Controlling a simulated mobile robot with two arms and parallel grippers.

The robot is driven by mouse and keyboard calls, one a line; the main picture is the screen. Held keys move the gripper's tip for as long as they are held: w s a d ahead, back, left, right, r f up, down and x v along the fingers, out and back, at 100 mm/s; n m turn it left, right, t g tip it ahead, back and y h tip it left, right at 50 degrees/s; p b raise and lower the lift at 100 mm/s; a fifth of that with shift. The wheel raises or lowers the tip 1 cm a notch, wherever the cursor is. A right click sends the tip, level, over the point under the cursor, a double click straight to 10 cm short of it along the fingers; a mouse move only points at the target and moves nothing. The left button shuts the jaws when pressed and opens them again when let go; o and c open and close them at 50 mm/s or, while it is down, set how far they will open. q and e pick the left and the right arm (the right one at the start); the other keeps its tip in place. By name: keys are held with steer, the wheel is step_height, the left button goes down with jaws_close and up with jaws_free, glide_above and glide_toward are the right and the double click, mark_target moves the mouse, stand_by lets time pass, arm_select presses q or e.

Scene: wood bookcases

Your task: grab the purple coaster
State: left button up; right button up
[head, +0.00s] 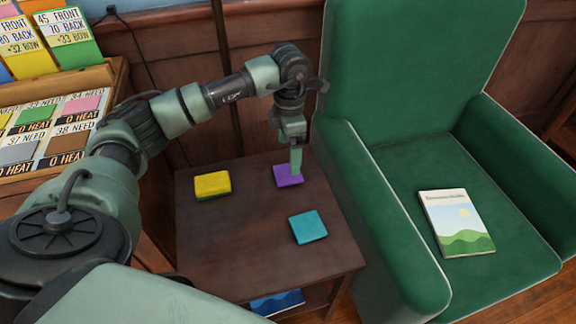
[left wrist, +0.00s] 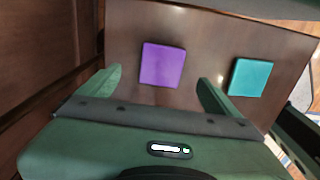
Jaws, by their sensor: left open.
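The purple coaster (head: 287,176) lies flat on the dark wood side table (head: 240,250), towards its back. It also shows in the left wrist view (left wrist: 162,65), in the space ahead of and between the two fingers. My left gripper (head: 296,168) points down just above the purple coaster, and its finger hides part of the coaster in the head view. In the left wrist view the left gripper (left wrist: 160,84) has its fingers wide apart, with nothing between them. I cannot tell whether a fingertip touches the coaster. My right gripper is not in view.
A teal coaster (head: 308,227) lies nearer the front, and a yellow sponge-like block (head: 212,185) lies to the left. A green armchair (head: 400,200) with a book (head: 456,222) stands close on the right. A rack of cards (head: 50,130) stands at the left.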

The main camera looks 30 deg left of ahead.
mark_target(288, 173)
arm_select(q)
steer(key=f, duration=0.4)
steer(key=f+b, duration=0.1)
steer(key=f, duration=0.2)
steer(key=shift+s+a, duration=0.1)
steer(key=shift+s, duration=0.2)
steer(key=c, duration=1.5)
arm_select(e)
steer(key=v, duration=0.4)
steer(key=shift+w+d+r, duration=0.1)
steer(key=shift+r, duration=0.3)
arm_select(q)
steer(key=shift+r, duration=0.1)
steer(key=shift+c, duration=0.2)
